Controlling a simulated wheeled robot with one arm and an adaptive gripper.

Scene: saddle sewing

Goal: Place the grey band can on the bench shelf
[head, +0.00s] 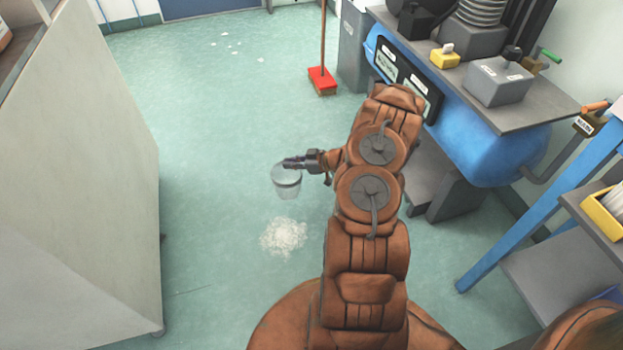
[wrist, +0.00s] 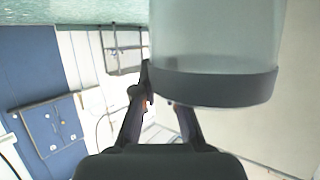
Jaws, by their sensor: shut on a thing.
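The grey band can (head: 287,188) is a translucent pale can with a dark grey band. It hangs above the floor in the middle of the head view. My gripper (head: 293,163) is shut on it near its top. In the wrist view the can (wrist: 215,35) fills the upper right, its band (wrist: 215,87) close to my fingers (wrist: 160,98). The fingertips are partly hidden behind the can. At the right of the head view, a blue-legged bench has a grey lower shelf (head: 555,285), cut off by the frame edge.
A large pale cabinet (head: 85,180) stands on the left. White scraps (head: 284,237) lie on the green floor below the can. A red broom (head: 322,80) stands at the back. A blue tank with a grey worktop (head: 545,105) stands at right. Open floor lies between.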

